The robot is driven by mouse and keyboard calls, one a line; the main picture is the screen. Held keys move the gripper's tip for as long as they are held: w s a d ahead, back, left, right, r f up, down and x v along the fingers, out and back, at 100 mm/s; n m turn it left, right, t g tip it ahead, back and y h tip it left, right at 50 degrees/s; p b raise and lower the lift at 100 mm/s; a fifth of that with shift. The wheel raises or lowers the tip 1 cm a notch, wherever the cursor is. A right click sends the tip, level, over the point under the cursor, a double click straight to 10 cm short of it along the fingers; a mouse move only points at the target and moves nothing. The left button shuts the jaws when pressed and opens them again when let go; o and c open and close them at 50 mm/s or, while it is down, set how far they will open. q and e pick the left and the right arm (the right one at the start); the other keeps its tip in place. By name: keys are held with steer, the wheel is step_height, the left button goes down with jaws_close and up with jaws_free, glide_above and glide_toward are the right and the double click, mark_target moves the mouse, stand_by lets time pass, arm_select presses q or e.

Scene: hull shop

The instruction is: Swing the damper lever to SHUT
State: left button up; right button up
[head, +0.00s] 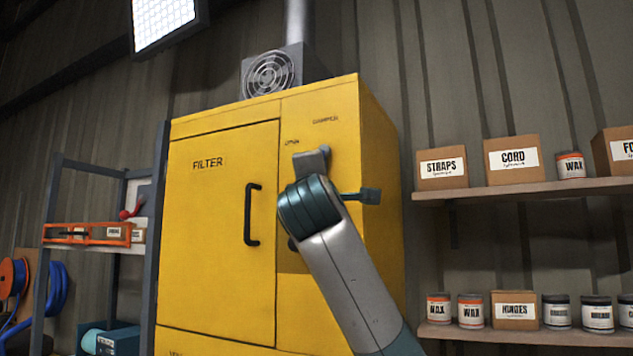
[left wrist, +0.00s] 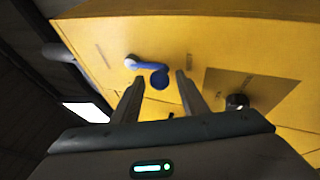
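The yellow filter cabinet (head: 220,240) stands in the middle of the head view, with small OPEN and DAMPER labels at the top of its right-hand panel. The damper lever (left wrist: 147,66) shows in the left wrist view as a blue arm on a pale pivot, ending in a round blue knob (left wrist: 160,82). My left gripper (left wrist: 158,78) is open, its two fingers on either side of the knob with gaps visible. I cannot tell whether the fingertips reach past it. In the head view my arm hides the lever and most of the gripper. My right gripper is out of view.
The cabinet door has a black handle (head: 252,214). A dark knob (left wrist: 237,101) sits on a brownish plate beside the lever. Shelves with boxes and tins (head: 520,190) stand to the right. A grey rack (head: 100,170) stands to the left.

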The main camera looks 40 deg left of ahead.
arm_select(q)
steer(key=b+v, duration=0.5)
steer(key=v, duration=1.2)
steer(key=shift+s+b, duration=0.15)
steer(key=shift+b, duration=0.15)
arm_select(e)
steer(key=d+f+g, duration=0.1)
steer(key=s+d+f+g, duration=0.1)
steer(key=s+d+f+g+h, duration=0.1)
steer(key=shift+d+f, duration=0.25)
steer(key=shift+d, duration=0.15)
arm_select(q)
steer(key=shift+d+f, duration=0.15)
steer(key=shift+f, duration=0.05)
